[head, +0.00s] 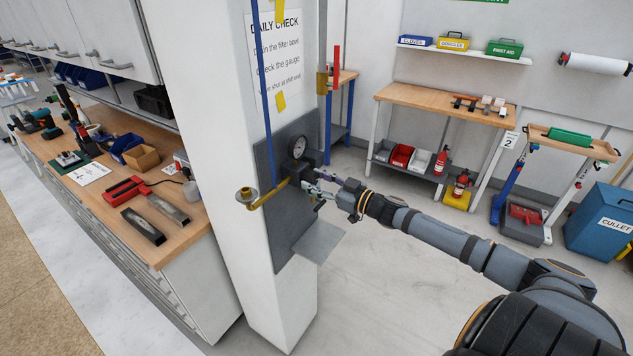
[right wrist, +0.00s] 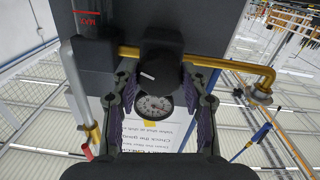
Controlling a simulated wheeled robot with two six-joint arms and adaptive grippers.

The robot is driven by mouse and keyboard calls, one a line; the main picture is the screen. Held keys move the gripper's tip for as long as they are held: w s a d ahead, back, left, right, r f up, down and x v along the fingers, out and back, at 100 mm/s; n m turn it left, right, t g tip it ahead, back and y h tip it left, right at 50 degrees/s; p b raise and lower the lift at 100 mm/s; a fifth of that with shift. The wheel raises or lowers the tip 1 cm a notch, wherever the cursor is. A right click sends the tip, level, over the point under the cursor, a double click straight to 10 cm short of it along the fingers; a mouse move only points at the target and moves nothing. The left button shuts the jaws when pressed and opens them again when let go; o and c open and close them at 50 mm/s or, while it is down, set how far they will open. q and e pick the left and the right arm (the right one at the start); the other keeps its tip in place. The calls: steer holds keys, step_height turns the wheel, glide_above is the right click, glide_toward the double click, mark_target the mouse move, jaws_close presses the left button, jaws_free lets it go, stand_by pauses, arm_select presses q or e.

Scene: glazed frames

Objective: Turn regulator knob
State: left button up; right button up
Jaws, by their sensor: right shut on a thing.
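The regulator is mounted on a dark grey plate (head: 272,203) on a white pillar, with its round gauge (head: 298,146) facing out. The gauge also shows in the right wrist view (right wrist: 152,107). My right gripper (head: 318,186) reaches in from the right, just below the gauge. In the right wrist view its two fingers sit on either side of the black regulator knob (right wrist: 162,62), shut on it. The knob carries a short white mark. In the head view the fingers largely hide the knob. My left gripper is in neither view.
A brass pipe (head: 266,197) runs left from the regulator, near a blue hose (head: 266,90). A grey shelf (head: 318,241) juts out below the gripper. A wooden workbench (head: 110,205) with tools stands left of the pillar.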

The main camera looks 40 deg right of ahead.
steer(key=n, duration=0.3)
steer(key=shift+p, duration=0.4)
arm_select(q)
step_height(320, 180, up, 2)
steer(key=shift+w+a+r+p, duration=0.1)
steer(key=shift+p, duration=0.5)
arm_select(e)
steer(key=n, duration=0.5)
steer(key=shift+n, duration=0.3)
steer(key=o, duration=1.1)
steer(key=shift+w, duration=0.3)
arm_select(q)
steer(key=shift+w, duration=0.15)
arm_select(e)
steer(key=shift+o, duration=0.2)
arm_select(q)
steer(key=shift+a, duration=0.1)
arm_select(e)
steer(key=shift+s, duration=0.15)
